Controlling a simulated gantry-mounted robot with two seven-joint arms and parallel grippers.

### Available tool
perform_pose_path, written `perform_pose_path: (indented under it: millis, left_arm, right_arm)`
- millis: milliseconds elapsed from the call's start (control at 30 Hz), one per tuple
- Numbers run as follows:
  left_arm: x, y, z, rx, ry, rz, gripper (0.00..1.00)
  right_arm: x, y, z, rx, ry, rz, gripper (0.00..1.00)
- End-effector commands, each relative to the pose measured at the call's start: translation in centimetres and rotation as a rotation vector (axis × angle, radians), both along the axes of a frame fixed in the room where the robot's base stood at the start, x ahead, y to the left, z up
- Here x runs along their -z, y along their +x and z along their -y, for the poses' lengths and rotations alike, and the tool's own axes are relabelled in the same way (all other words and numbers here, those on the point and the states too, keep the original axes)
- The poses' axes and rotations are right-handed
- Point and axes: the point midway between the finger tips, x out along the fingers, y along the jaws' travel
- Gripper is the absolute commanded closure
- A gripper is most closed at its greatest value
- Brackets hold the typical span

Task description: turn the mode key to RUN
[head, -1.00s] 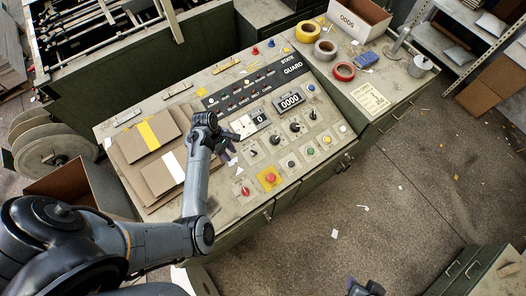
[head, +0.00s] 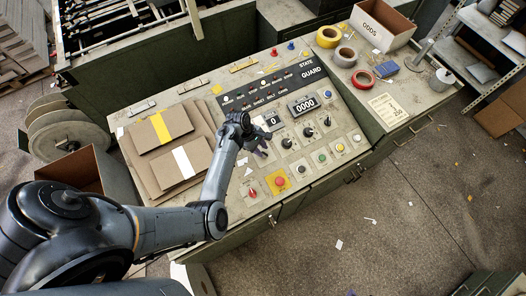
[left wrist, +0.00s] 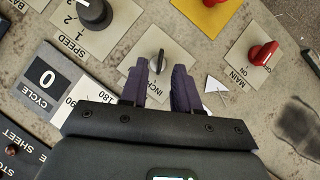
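The mode key (left wrist: 158,62), a small dark key switch on a beige plate, shows in the left wrist view with part of the word INCH beside it. RUN is not readable, so I cannot tell its setting. My left gripper (left wrist: 160,72) is open, its two purple fingers on either side of the key in that view. I cannot tell whether they touch it or how far they reach down. In the head view the left gripper (head: 263,153) is over the control panel (head: 237,205) and hides the key. My right gripper is not clearly in view.
Close to the key are the SPEED dial (left wrist: 93,12), the CYCLE counter (left wrist: 46,78) and the red MAIN switch (left wrist: 264,54). A red button (head: 280,182) sits on a yellow plate. Cardboard sheets (head: 165,165) lie left of my arm. Tape rolls (head: 346,55) stand at the back right.

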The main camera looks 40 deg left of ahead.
Motion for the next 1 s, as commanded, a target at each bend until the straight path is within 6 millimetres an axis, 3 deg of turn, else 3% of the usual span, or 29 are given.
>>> perform_pose_path:
  millis: [200, 600, 833, 1000]
  left_arm:
    - [2.0, 0.4, 0.7, 0.001, 0.000, -0.001, 0.69]
    - [2.5, 0.5, 0.9, 0.000, 0.001, 0.000, 0.69]
    - [2.5, 0.5, 0.9, 0.000, 0.001, 0.000, 1.00]
    - [2.5, 0.5, 0.9, 0.000, 0.001, 0.000, 1.00]
  right_arm:
    - [0.4, 0.0, 0.1, -0.001, -0.003, -0.001, 0.57]
    - [0.4, 0.0, 0.2, -0.006, -0.010, -0.001, 0.57]
    - [0.4, 0.0, 0.2, -0.005, -0.009, -0.001, 0.57]
    - [0.4, 0.0, 0.2, -0.003, -0.007, -0.001, 0.57]
